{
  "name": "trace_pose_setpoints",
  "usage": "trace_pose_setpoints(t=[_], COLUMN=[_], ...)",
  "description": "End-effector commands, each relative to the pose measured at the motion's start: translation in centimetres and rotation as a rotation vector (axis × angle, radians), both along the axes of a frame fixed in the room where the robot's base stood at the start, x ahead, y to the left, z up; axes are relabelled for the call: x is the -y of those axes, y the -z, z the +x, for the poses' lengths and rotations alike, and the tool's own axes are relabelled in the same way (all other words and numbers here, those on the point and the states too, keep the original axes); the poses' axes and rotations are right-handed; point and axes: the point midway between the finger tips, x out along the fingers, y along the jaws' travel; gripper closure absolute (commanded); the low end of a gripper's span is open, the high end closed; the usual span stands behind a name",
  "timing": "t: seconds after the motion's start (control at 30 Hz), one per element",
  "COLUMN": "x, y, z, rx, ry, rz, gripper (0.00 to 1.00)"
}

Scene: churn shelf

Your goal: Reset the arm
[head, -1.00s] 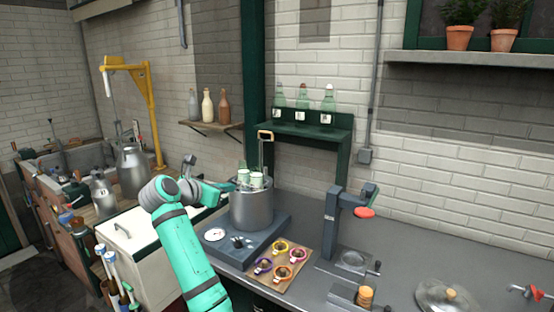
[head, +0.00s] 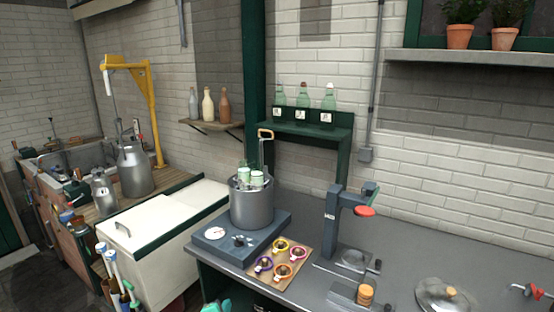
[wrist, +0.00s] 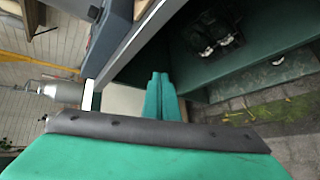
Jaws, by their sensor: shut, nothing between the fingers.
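My gripper (wrist: 160,78) shows in the wrist view as two teal fingers pressed together, with nothing between them. It is off the worktop, beside the counter edge (wrist: 130,45), with the space under the counter beyond it. In the head view only a small teal piece of my arm (head: 217,306) shows at the bottom edge; the gripper itself is out of that view.
The metal pot (head: 252,208) holding several pale green-topped items stands on a grey scale (head: 240,243). A board of coloured rings (head: 297,270) lies beside it. A white chest (head: 150,225) stands to the left. Dark objects (wrist: 212,38) sit under the counter.

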Motion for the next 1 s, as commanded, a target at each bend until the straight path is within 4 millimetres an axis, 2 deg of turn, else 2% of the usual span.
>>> trace_pose_setpoints(t=[0.03,0.2,0.3,0.5,0.73,1.0], x=[0.3,1.3,2.0,3.8,6.1,9.2], y=[1.9,6.2,8.2,11.1,12.5,11.8], z=[-1.7,-6.9,-10.2,-17.0,-25.1,-34.4], rx=[-0.007,-0.007,-0.007,-0.003,0.006,0.031], ry=[0.013,0.063,0.098,0.180,0.283,0.409], rz=[0.054,0.255,0.370,0.599,0.851,1.134], gripper=[1.00,1.00,1.00,1.00,1.00,1.00])
